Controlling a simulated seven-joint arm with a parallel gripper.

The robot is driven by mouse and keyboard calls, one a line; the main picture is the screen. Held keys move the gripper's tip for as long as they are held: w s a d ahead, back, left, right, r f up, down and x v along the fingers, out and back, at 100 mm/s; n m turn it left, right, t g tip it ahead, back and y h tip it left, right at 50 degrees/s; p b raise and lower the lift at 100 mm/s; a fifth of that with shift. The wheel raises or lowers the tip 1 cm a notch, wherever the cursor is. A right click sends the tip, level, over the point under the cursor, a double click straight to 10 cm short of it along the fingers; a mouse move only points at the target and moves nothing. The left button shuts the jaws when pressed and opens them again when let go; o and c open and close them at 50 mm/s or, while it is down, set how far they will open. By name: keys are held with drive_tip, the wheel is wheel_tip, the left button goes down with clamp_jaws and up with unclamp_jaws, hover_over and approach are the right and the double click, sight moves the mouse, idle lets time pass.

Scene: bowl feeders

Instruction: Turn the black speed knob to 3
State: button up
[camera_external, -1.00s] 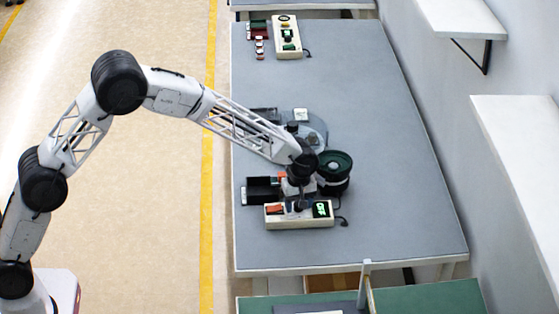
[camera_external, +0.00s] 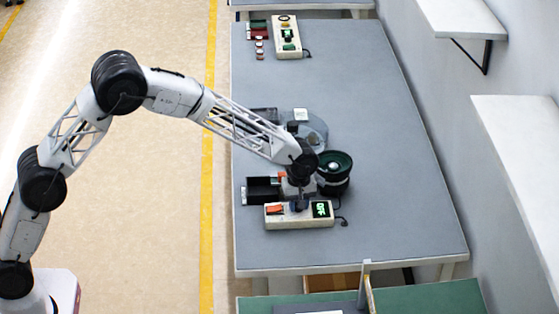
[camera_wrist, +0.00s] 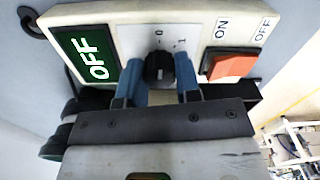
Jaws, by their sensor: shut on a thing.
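The black speed knob (camera_wrist: 158,68) sits in the middle of a cream control box, on a pale dial plate (camera_wrist: 190,42) where the marks 0 and 1 show. Other dial marks are hidden or unreadable, and I cannot tell exactly which mark the knob points at. My gripper (camera_wrist: 159,76) is shut on the knob, one blue finger on each side. In the external view my gripper (camera_external: 299,204) comes down onto the box (camera_external: 290,223) from above, and the knob is hidden there. The green display (camera_wrist: 89,57) reads OFF.
An orange-red switch (camera_wrist: 233,66) with ON and OFF labels is beside the right finger. A dark round bowl feeder (camera_external: 345,183) and a black open bin (camera_external: 262,189) stand behind the box. A second control box (camera_external: 288,50) is at the table's far end. The table's right side is clear.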

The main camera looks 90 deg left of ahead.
drive_tip(key=m, duration=1.9)
drive_tip(key=shift+d+m, duration=0.1)
drive_tip(key=shift+m, duration=0.3)
drive_tip(key=m, duration=0.6)
drive_tip(key=shift+m, duration=0.3)
drive_tip(key=o, duration=0.9)
drive_tip(key=shift+o, duration=0.2)
drive_tip(key=shift+r, duration=0.1)
drive_tip(key=shift+r, duration=3.8)
